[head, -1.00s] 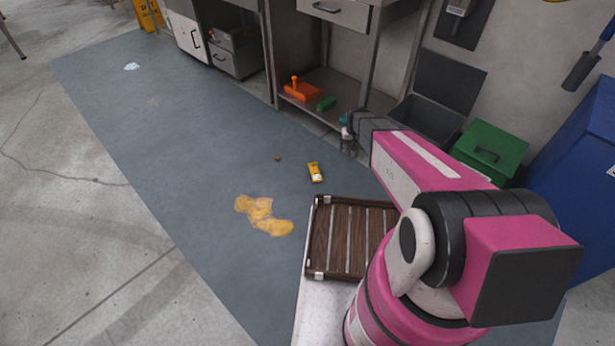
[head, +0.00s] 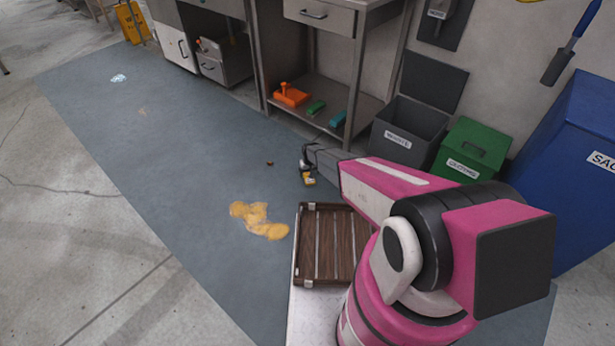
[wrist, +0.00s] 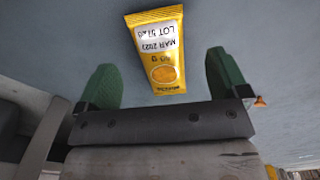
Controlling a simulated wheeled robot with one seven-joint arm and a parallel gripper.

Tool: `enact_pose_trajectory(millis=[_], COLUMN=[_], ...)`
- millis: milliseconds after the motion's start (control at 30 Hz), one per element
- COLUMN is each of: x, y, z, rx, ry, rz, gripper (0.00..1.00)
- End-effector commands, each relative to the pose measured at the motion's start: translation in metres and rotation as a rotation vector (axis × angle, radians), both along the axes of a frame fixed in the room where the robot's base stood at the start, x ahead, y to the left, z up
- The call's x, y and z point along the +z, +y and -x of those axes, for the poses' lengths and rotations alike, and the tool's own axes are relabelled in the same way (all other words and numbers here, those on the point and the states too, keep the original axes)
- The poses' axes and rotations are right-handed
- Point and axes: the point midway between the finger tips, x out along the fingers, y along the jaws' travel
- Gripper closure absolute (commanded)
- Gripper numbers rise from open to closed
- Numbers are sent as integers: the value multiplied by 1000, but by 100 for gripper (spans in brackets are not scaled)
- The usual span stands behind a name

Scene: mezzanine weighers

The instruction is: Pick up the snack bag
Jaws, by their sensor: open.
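The snack bag is a small yellow packet (head: 309,182) with a white printed label, lying on the blue-grey floor. In the head view my gripper (head: 305,166) is close to it and partly hides it. In the wrist view the bag (wrist: 160,74) shows its lot and date print upside down. My gripper (wrist: 162,62) is open, with one green finger on each side of the bag in the picture. The lower end of the bag looks close to the palm, but I cannot tell the depth gap. Nothing is held.
A yellow-orange spill (head: 258,221) lies left of the bag, and a small brown bit (head: 270,163) lies nearby. A brown slatted tray (head: 306,245) is in front. The steel bench (head: 345,105), grey bin (head: 405,132) and green bin (head: 468,150) stand behind. Floor to the left is mostly clear.

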Motion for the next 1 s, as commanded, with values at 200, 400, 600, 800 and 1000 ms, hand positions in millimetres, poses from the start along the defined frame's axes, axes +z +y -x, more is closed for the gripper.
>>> enact_pose_trajectory(millis=[200,400,600,800,1000], x=[-14,-43,-55,-54,-54], y=[0,0,0,0,0], z=[-2,-4,-3,-3,-3], rx=[0,0,0,0,0], ry=[0,0,-1,-1,-1], rz=[0,0,0,0,0], gripper=[7,7,7,23,61])
